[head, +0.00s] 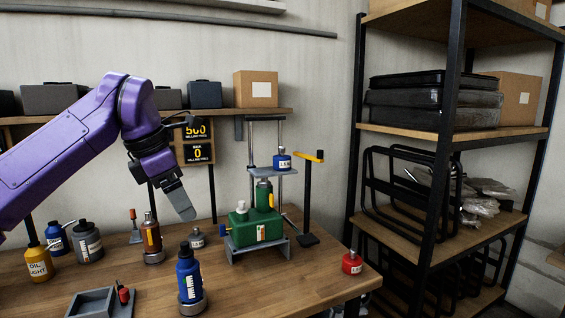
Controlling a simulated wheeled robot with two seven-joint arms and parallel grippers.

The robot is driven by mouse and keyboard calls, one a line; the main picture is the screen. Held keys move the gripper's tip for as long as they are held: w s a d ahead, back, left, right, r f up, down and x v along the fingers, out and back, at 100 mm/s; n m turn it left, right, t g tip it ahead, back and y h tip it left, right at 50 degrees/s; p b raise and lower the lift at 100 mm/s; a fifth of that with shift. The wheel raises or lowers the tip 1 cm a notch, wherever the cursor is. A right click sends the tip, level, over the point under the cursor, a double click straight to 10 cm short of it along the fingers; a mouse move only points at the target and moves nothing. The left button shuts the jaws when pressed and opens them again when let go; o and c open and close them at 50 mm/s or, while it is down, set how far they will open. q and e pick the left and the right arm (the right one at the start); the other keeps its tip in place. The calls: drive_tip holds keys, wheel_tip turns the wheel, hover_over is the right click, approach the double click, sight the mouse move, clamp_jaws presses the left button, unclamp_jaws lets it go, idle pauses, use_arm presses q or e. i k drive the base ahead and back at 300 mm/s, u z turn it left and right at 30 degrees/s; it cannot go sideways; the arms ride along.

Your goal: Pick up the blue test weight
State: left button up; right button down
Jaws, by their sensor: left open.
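A small blue weight (282,162) with a dark knob and a white label sits on the raised grey platform (262,172) of a press-like stand. My left gripper (180,205) hangs from the purple arm, left of the stand and clearly apart from the blue weight. Its fingers point down and slightly right, seen nearly side-on, and it is open with nothing visible in it. My right gripper is not in view.
A green jack (255,225) stands under the platform. A blue bottle (190,278), a red-brown bottle (152,240) and a grey weight (197,239) stand near my gripper. A red weight (352,263) sits near the bench's right edge. A yellow-handled post (308,190) rises right of the stand.

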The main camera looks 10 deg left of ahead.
sight(281, 161)
drive_tip(key=i, duration=1.45)
